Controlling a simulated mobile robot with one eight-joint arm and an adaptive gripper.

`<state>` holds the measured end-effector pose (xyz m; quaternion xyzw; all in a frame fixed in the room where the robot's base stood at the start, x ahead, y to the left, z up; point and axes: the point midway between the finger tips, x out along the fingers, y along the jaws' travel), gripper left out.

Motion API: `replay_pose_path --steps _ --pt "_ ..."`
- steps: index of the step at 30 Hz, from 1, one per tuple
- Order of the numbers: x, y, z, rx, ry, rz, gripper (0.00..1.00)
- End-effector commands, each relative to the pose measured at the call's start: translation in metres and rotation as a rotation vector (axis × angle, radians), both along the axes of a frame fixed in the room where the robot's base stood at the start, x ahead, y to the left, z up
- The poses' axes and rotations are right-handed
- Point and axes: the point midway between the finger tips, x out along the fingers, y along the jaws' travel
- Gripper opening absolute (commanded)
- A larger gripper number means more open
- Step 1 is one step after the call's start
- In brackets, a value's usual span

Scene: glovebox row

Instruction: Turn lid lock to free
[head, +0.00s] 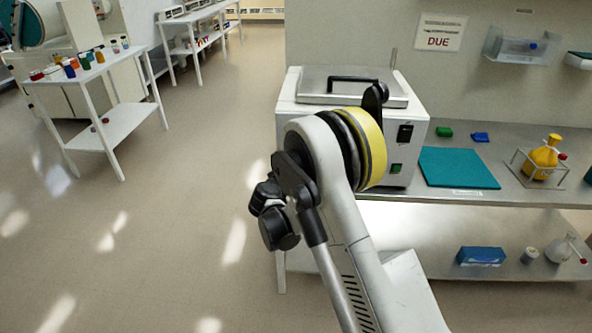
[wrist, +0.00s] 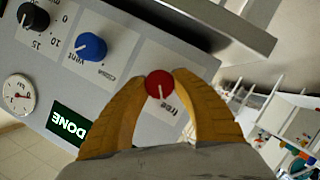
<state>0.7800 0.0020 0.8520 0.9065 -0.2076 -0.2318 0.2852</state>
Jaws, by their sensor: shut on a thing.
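In the wrist view, the small round red knob (wrist: 159,84) with a white pointer line is the lid lock on a grey panel (wrist: 122,68). The two yellow fingers of my gripper (wrist: 161,78) are shut on it from both sides. The pointer line runs down in the picture, toward the printed word "free" just below the knob. In the head view, the white box (head: 290,108) with a flat metal lid (head: 312,83) and black handle stands on the bench. My arm hides the gripper and red knob there.
Beside the red knob are a blue vent knob (wrist: 92,46), a black numbered knob (wrist: 33,17), a dial gauge (wrist: 19,95) and a green DONE display (wrist: 70,122).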

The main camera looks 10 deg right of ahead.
Motion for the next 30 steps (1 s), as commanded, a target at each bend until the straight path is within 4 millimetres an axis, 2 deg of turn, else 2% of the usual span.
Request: replay_pose_path --steps 9,25,26,27,28,30 --pt "0.0012 0.0 0.0005 -0.114 0.035 0.001 0.01" --pt "0.0007 -0.0005 0.0005 -0.136 0.043 0.0 0.01" --pt "0.0007 -0.0005 0.0005 -0.136 0.043 0.0 0.34" --pt "0.0007 -0.0006 0.0004 -0.136 0.043 0.0 0.46" --pt "0.0007 -0.0006 0.0004 -0.136 0.043 0.0 0.55" --pt "0.0005 -0.0004 0.0003 -0.135 0.042 0.0 0.55"
